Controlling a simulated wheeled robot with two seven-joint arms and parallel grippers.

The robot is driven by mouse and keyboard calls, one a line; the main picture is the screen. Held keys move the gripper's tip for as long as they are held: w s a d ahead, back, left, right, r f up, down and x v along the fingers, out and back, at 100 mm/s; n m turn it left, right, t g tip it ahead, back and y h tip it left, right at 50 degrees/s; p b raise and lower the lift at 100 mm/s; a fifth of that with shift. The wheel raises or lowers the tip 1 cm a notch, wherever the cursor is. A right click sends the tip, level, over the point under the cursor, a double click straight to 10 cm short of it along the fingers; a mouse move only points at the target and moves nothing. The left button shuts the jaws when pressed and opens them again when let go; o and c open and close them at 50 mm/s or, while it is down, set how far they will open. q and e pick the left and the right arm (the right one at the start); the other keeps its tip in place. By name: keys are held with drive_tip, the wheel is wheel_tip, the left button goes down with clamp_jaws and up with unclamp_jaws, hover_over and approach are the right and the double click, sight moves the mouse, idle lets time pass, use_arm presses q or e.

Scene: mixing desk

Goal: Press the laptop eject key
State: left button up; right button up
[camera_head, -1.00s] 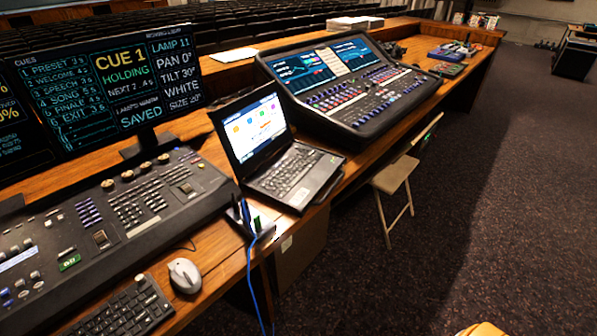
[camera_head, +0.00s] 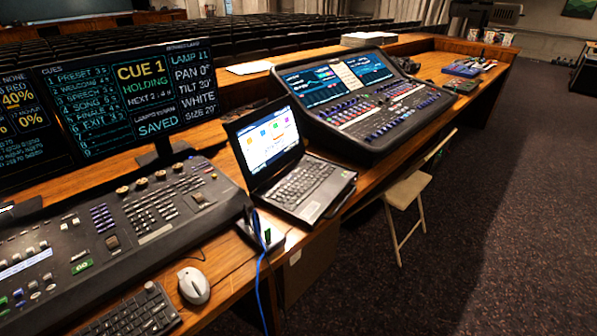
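The laptop (camera_head: 297,188) stands open on the wooden desk, between the lighting console and the sound mixer. Its screen (camera_head: 265,139) is lit with colored icons, and its keyboard faces the desk's front edge. The eject key is too small to make out from here. Neither of my grippers is in the view.
The lighting console (camera_head: 118,225) lies left of the laptop, the mixer (camera_head: 362,97) right of it. A white mouse (camera_head: 194,285), a keyboard (camera_head: 132,315) and a blue cable (camera_head: 258,275) are nearer. A folding chair (camera_head: 408,192) stands at the desk's front. Open carpet (camera_head: 500,220) lies to the right.

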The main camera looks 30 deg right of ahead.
clamp_jaws()
idle(1.8)
